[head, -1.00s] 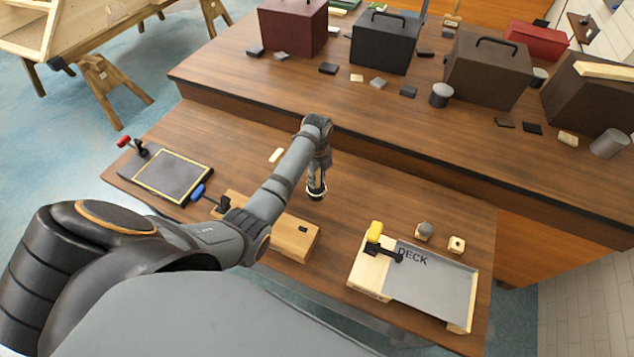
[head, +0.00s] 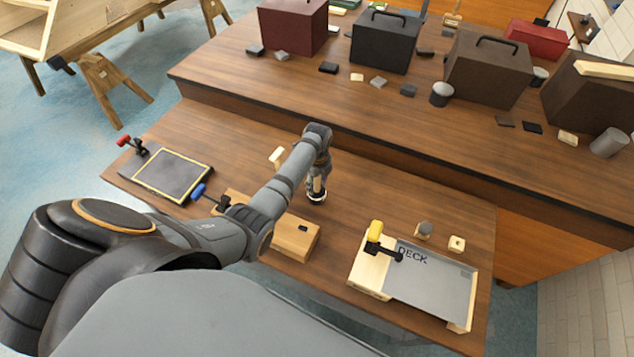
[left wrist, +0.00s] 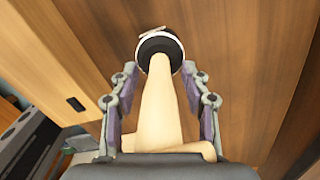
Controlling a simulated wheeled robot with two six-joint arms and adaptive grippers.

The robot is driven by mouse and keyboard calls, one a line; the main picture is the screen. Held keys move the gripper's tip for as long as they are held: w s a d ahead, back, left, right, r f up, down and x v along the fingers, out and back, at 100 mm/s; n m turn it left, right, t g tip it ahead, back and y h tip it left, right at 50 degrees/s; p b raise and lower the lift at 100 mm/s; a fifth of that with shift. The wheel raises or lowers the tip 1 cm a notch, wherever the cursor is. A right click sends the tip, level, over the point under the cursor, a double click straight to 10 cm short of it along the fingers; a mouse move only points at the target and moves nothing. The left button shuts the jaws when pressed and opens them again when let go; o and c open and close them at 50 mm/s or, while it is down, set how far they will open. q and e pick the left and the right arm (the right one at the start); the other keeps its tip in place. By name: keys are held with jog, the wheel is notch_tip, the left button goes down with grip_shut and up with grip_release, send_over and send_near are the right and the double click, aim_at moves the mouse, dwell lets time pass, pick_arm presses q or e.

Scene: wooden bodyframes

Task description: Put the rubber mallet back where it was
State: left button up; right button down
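The rubber mallet shows in the left wrist view as a pale wooden handle (left wrist: 160,105) with a black, white-ringed head (left wrist: 160,48) at its far end. My left gripper (left wrist: 160,85) has its two fingers on either side of the handle, close against it. In the head view my left gripper (head: 317,180) points down over the front bench, with the dark, pale-rimmed head (head: 316,196) at its tips. I cannot tell whether the head touches the bench. The arm hides part of the mallet. My right gripper is not in view.
The front bench (head: 390,200) is clear around the gripper. A wooden block (head: 295,240) lies nearer, and a grey DECK tray (head: 430,285) with a yellow-handled clamp (head: 375,231) stands right. A framed dark mat (head: 172,176) lies left. A raised bench with boxes (head: 385,42) stands behind.

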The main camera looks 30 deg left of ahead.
pick_arm(q)
jog(key=shift+r, duration=0.2)
notch_tip(320, 180, up, 12)
jog(key=shift+f+b, duration=0.1)
jog(key=shift+b, duration=0.65)
